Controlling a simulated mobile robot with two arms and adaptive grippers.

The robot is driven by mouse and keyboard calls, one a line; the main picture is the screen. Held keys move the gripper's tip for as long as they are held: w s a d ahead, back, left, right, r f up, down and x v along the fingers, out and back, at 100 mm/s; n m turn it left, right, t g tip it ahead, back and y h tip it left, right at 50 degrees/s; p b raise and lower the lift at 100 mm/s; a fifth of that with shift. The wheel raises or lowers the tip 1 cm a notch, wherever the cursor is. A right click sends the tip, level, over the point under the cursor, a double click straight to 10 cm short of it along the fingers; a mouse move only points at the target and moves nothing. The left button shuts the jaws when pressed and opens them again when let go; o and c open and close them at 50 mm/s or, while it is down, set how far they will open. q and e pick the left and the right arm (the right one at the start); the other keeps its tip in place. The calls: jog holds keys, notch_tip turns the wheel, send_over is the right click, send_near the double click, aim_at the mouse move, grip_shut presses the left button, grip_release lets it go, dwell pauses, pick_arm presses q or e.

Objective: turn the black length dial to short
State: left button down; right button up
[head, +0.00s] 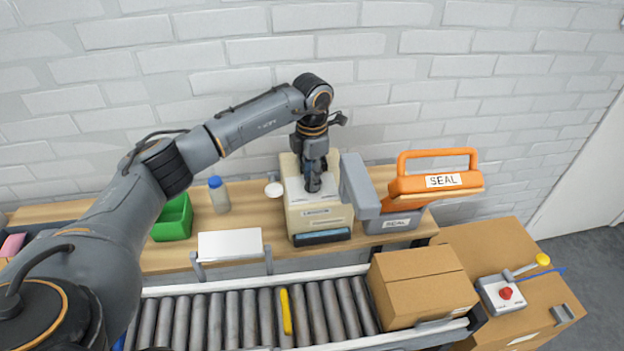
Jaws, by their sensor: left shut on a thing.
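My left gripper (313,184) reaches down from above onto the top of a beige machine (293,208) on the wooden bench. It is shut on the black length dial on the machine's top panel. The dial is mostly hidden by the fingers, so I cannot tell which way it points. Small labels on the machine's front are too small to read surely. A dark slot (322,237) runs along its lower front. My right gripper is not in view.
An orange-handled sealer (437,183) marked SEAL stands close right of the machine. A white cup (273,190), bottle (219,197) and green bin (173,218) are left. A roller conveyor (213,318) with a cardboard box (420,285) runs in front.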

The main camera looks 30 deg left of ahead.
pick_arm(q)
jog(key=n+b, duration=0.1)
jog(key=n, duration=0.2)
jog(key=shift+n, duration=1.6)
jog(key=c, duration=1.1)
grip_release()
jog(key=shift+o, duration=0.2)
jog(key=shift+r, duration=0.1)
notch_tip(320, 180, up, 12)
